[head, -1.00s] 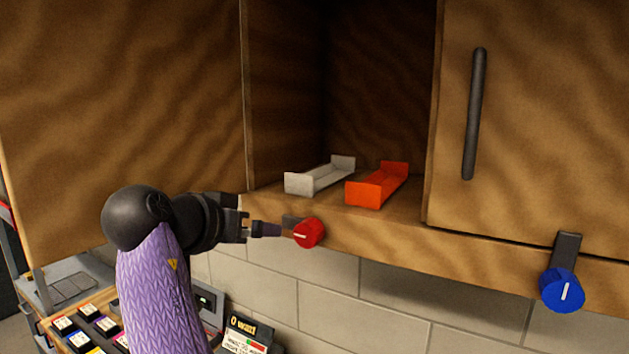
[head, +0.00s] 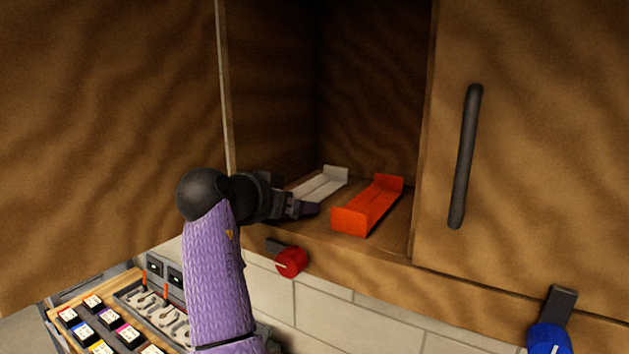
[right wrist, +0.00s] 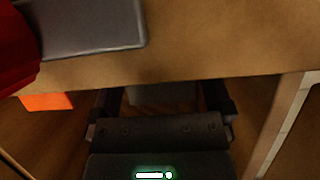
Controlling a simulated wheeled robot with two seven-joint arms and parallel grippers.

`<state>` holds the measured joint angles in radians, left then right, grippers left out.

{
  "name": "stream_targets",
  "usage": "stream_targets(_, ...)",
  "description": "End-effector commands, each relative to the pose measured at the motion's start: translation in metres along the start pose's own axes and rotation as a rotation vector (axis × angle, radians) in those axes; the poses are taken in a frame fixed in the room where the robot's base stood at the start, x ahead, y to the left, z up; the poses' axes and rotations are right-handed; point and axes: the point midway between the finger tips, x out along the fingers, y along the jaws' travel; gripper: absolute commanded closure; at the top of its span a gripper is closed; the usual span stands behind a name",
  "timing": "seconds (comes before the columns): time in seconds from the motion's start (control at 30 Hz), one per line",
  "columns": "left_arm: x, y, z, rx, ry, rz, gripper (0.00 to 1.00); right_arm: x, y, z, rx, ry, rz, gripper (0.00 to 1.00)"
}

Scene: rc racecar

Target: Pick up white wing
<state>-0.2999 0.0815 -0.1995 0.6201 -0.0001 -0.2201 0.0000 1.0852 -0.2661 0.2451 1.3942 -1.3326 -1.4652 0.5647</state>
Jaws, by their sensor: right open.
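The white wing (head: 324,186) lies on the floor of the open wooden cabinet, left of an orange wing (head: 368,206). My right gripper (head: 300,207) is at the cabinet's front edge, over the near end of the white wing and hiding it. In the right wrist view the open fingers (right wrist: 162,98) stand on either side of a greyish end of the white wing (right wrist: 160,95). Whether they touch it cannot be told. The orange wing also shows in the right wrist view (right wrist: 47,101), off to the left. My left gripper is out of view.
The cabinet's front ledge (head: 350,250) runs beneath the wings, with a red knob (head: 291,262) under the gripper and a blue knob (head: 549,340) at right. An open door (head: 110,130) is at left. A closed door (head: 530,150) with a dark handle (head: 466,155) is at right.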

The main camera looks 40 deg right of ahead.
Motion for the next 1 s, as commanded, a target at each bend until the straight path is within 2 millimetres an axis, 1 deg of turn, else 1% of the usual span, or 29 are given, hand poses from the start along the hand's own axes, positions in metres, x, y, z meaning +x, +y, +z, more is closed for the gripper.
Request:
stream_targets(0.17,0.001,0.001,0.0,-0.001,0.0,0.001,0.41,0.001,0.0,0.001,0.0,0.0,-0.001,0.0)
stream_targets(0.2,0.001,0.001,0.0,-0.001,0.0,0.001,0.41,0.001,0.0,0.001,0.0,0.0,-0.001,0.08)
stream_targets(0.27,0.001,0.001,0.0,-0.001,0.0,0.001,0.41,0.001,0.0,0.001,0.0,0.0,0.0,0.21)
stream_targets(0.3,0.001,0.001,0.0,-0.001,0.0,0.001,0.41,0.0,0.0,0.001,0.0,0.0,0.0,0.3)
stream_targets(0.47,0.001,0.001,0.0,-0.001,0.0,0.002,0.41,0.0,0.0,0.001,0.0,0.0,0.0,0.64)
stream_targets(0.5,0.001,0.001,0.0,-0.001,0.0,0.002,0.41,0.0,0.0,0.001,-0.001,0.0,0.0,0.72)
stream_targets(0.53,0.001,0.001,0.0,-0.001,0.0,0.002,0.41,0.0,0.0,0.001,-0.001,0.0,0.0,0.76)
stream_targets(0.73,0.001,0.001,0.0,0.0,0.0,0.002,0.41,0.0,0.0,0.001,0.0,0.0,0.0,0.77)
stream_targets(0.83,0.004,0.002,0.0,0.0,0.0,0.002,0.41,-0.003,0.0,-0.006,0.001,0.001,-0.001,0.77)
stream_targets(0.93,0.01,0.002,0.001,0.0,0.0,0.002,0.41,-0.009,0.0,-0.023,0.004,0.003,-0.001,0.77)
stream_targets(1.0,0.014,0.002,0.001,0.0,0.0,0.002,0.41,-0.017,0.0,-0.041,0.005,0.004,-0.002,0.77)
